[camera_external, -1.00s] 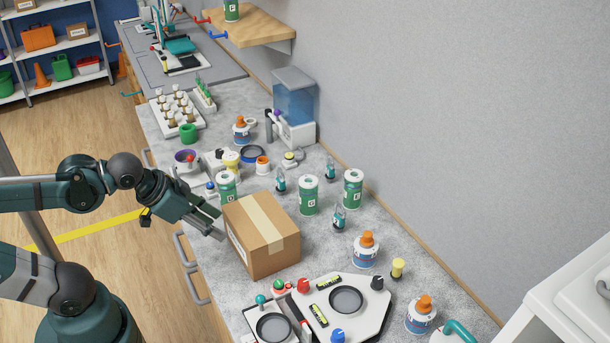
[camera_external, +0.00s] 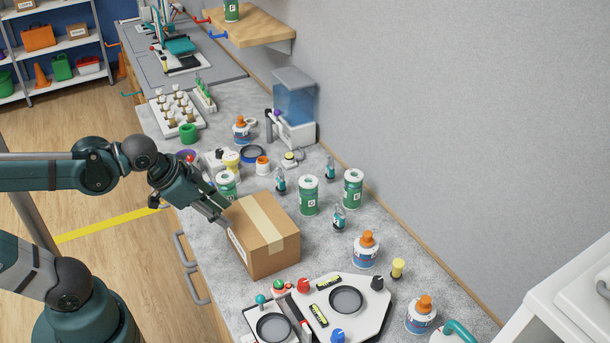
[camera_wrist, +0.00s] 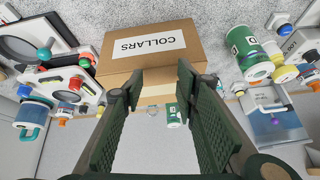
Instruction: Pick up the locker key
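I cannot pick out a locker key for certain in either view. My gripper (camera_external: 226,217) is at the left side of a closed cardboard box (camera_external: 262,233) on the counter. In the wrist view my gripper (camera_wrist: 158,92) is open, with its two dark ribbed fingers apart and nothing held between them. The box (camera_wrist: 152,45), with a white label reading COLLARS, lies just beyond the fingertips. I cannot tell whether a finger touches it. The box hides part of the counter behind it.
The grey counter (camera_external: 318,250) carries green labelled canisters (camera_external: 308,195), small teal items (camera_external: 338,220) and orange-capped bottles (camera_external: 365,250). A blue-tanked dispenser (camera_external: 294,105) stands by the wall.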

